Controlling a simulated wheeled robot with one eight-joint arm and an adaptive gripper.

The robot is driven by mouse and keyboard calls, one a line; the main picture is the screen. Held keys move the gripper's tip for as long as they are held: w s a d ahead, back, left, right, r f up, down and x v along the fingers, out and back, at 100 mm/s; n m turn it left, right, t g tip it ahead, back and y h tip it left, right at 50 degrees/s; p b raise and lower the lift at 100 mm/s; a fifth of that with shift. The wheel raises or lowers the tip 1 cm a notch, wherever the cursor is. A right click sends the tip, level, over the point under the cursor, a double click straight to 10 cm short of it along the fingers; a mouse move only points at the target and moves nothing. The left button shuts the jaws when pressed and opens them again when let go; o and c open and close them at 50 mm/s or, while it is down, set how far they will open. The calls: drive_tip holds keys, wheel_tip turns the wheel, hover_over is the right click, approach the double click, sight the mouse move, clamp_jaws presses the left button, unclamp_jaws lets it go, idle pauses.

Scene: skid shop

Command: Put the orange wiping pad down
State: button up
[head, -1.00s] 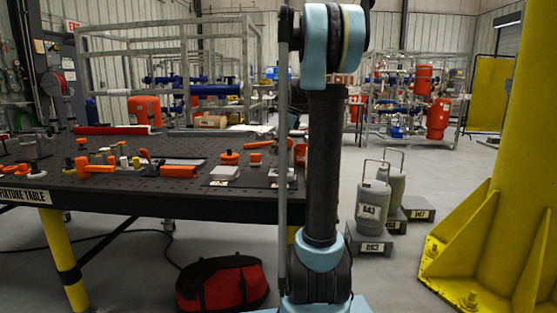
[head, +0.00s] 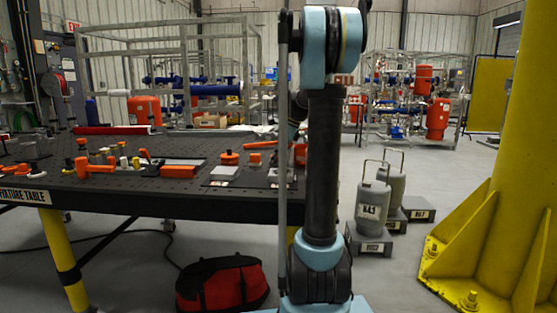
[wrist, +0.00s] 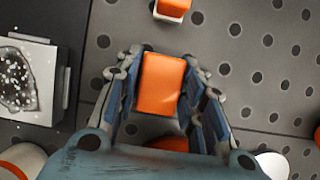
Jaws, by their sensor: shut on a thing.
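The orange wiping pad (wrist: 162,84) is in the middle of the wrist view, a plain orange block. My gripper (wrist: 160,78) is shut on it, with a blue-padded finger against each long side. The perforated dark table top (wrist: 240,75) lies below it; I cannot tell whether the pad touches it. In the head view my own arm column hides the gripper and the pad.
In the wrist view, a pale block with a speckled grey patch (wrist: 48,78) lies left and an orange-and-white block (wrist: 172,9) ahead. The fixture table (head: 125,195) holds several orange parts. Bare holed surface lies to the right.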

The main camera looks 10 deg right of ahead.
drive_tip(key=shift+s+f, duration=0.15)
drive_tip(key=shift+f, duration=0.05)
drive_tip(key=o, duration=0.9)
drive_tip(key=shift+o, duration=0.5)
drive_tip(key=shift+f, duration=0.15)
drive_tip(key=shift+r, duration=0.55)
drive_tip(key=v, duration=1.7)
drive_tip(key=shift+d+r, duration=0.15)
